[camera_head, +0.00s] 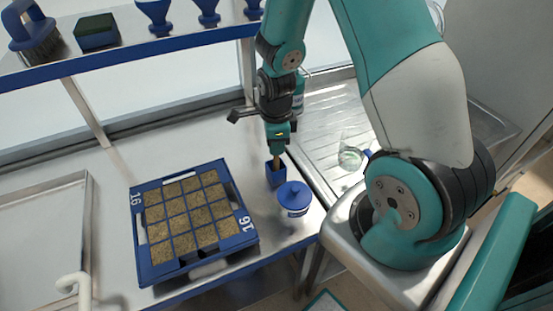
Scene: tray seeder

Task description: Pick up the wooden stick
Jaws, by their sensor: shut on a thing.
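My gripper (278,148) points down over the small blue square cup (275,177) on the metal bench. It is shut on the wooden stick (277,161), of which only a short tan piece shows between the jaws and the cup. The stick's lower end seems to be inside the cup, hidden by its wall. The upper end is hidden by the gripper.
A white jar with a blue lid (293,195) stands just right of the cup. A blue tray (143,245) with soil-filled cells is to the left. A shelf (120,55) with a brush, sponge and funnels is behind. A glass vessel (350,158) lies right.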

